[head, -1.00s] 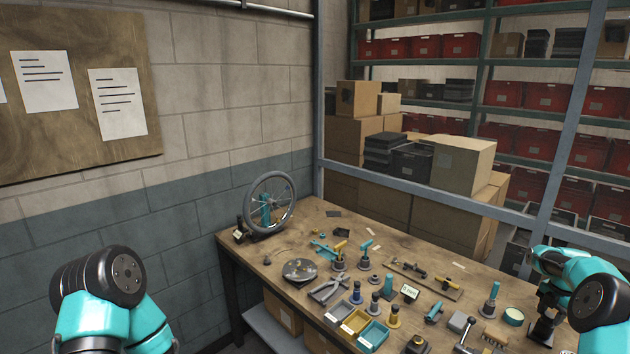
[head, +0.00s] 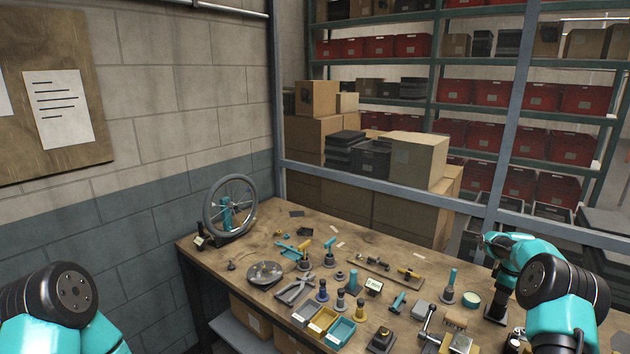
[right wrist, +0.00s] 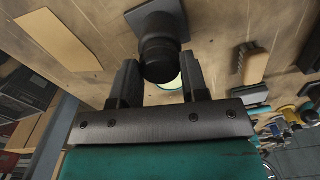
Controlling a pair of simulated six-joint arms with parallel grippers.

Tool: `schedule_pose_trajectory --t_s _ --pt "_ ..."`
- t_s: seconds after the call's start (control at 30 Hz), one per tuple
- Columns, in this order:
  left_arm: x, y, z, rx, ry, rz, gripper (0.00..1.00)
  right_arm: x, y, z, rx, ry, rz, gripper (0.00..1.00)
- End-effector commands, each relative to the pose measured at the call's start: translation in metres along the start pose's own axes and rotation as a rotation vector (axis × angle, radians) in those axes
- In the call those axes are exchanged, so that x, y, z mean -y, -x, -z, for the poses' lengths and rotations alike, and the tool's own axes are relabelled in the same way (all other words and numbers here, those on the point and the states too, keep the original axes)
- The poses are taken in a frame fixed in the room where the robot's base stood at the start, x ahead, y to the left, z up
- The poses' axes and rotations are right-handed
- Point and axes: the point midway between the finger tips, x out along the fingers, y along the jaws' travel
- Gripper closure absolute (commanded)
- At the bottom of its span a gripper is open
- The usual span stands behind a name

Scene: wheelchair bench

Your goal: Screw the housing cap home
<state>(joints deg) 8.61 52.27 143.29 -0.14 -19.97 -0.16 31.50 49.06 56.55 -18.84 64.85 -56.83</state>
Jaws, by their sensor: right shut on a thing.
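In the right wrist view, a black round cap (right wrist: 160,55) sits between the two fingers of my right gripper (right wrist: 160,68). The gripper is shut on it. The cap stands on a dark grey square housing (right wrist: 176,12) that rests on the wooden bench. I cannot tell how far the cap is seated on its thread. In the head view, my right gripper (head: 498,306) points down at the bench's right side, and the cap under it is too small to make out. My left arm shows at the lower left, with its gripper out of view.
A round pale tin (head: 471,298) lies just left of my right gripper. Several tools, plungers and small bins, among them a teal bin (head: 341,331), crowd the bench (head: 330,235). A spoked wheel (head: 230,206) stands at the far left. A metal rail (head: 400,192) runs behind the bench.

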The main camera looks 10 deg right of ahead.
Motion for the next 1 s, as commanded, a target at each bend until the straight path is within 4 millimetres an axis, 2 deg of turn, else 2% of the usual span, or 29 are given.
schedule_pose_trajectory --t_s 0.27,0.3,0.6,0.87,1.0 --pt "0.0000 0.0000 0.0000 0.000 0.000 0.000 0.57 -0.0001 0.0004 0.0000 0.000 -0.376 0.000 0.92" --pt "0.0000 0.0000 0.0000 0.000 0.000 0.000 0.57 -0.0001 0.0004 0.0000 0.000 -0.396 0.000 0.57" --pt "0.0000 0.0000 0.0000 0.000 0.000 0.000 0.57 -0.0001 0.0003 0.0000 0.000 -0.387 0.000 0.29" --pt "0.0000 0.0000 0.0000 0.000 0.000 0.000 0.57 -0.0001 0.0010 0.0000 0.000 -0.386 0.000 0.29" --pt "0.0000 0.0000 0.0000 0.000 0.000 0.000 0.57 -0.0003 0.0083 0.0001 -0.001 -0.386 -0.001 0.29"
